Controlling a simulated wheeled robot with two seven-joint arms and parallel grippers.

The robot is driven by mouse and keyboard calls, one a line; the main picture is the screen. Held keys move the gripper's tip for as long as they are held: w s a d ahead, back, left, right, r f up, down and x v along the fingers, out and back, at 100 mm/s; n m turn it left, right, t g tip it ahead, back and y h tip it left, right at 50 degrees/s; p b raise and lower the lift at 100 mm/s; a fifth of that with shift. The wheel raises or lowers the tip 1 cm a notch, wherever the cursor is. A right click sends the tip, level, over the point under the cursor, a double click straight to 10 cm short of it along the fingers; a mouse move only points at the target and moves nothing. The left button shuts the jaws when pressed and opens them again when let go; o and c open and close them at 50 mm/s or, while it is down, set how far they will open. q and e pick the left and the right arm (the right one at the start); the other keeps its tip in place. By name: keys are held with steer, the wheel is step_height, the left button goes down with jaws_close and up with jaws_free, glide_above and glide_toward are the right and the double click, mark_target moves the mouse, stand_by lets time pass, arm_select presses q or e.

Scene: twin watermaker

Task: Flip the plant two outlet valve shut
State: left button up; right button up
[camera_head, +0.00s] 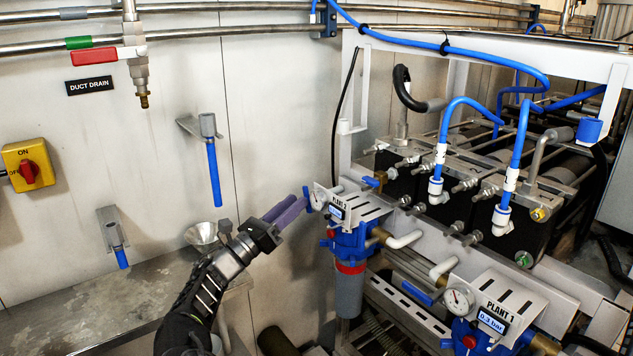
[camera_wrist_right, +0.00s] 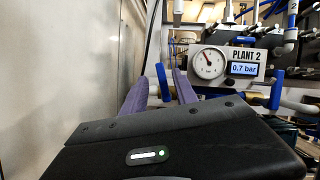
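The plant 2 panel (camera_head: 350,205) is a white plate with a round gauge and a display; the right wrist view shows it reading 0.7 bar (camera_wrist_right: 245,69). My right gripper (camera_head: 301,203) is just left of this panel in the head view. Its two purple fingers are apart. In the right wrist view a blue valve handle (camera_wrist_right: 162,81) stands upright between the fingertips (camera_wrist_right: 161,78), with small gaps on both sides. A second upright blue handle (camera_wrist_right: 276,89) is right of the display. I cannot tell for certain which handle is the outlet. My left gripper is not in view.
The plant 1 panel (camera_head: 497,309) with its gauge is at the lower right. A blue filter head with a grey bowl (camera_head: 349,294) hangs below plant 2. Pipes and a white frame crowd the right; the left wall is more open.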

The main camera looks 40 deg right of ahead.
mark_target(308, 192)
steer(key=shift+s+a+r, duration=0.1)
steer(key=shift+p+x, duration=0.5)
steer(key=shift+x, duration=3.4)
jaws_close()
